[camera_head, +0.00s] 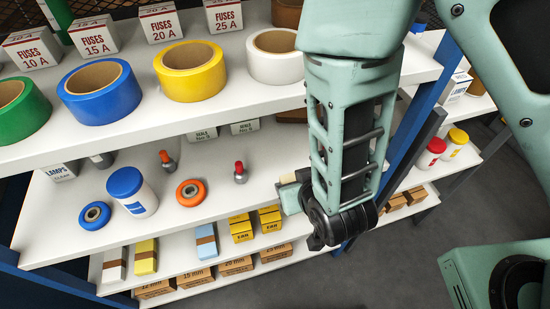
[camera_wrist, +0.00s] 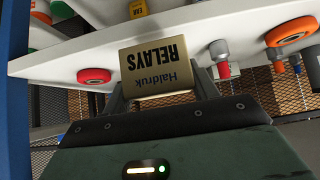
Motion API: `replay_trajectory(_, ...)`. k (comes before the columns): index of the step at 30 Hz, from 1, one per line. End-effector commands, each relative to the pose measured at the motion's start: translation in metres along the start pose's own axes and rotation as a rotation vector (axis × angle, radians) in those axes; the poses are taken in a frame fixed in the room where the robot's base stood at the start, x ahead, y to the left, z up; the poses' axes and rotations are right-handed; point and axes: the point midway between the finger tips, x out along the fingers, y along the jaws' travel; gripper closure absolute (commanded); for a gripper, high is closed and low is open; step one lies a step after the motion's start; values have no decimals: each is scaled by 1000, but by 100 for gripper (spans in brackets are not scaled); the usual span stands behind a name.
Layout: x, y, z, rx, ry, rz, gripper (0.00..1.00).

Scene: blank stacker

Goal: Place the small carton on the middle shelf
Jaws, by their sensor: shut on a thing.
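The small carton, labelled "Haldruk RELAYS" (camera_wrist: 158,72), is a tan and dark box between the fingers of my gripper (camera_wrist: 162,92). Its lettering appears upside down in the wrist view. In the head view, my gripper (camera_head: 292,188) is at the right part of the middle shelf (camera_head: 60,215), and only a pale bit of the carton (camera_head: 288,179) shows behind it. My gripper is shut on the carton. Whether the carton touches the shelf surface cannot be told.
The middle shelf holds a blue-lidded jar (camera_head: 131,191), a blue wheel (camera_head: 95,215), an orange wheel (camera_head: 190,192) and a small red-topped item (camera_head: 240,172). The upper shelf (camera_head: 130,137) with tape rolls overhangs it. A blue post (camera_head: 419,115) stands to the right.

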Motion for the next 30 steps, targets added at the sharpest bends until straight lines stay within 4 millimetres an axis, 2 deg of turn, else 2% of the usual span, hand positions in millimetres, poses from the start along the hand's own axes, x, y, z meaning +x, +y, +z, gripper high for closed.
replay_trajectory(1, 10, 0, 1, 2, 6, 0, 65)
replay_trajectory(6, 17, 0, -6, -2, 9, 8, 65)
replay_trajectory(18, 24, 0, -17, 3, 5, -2, 65)
replay_trajectory(20, 28, 0, -30, 3, 2, 2, 65)
replay_trajectory(30, 75, 1, -78, 0, 2, 1, 65)
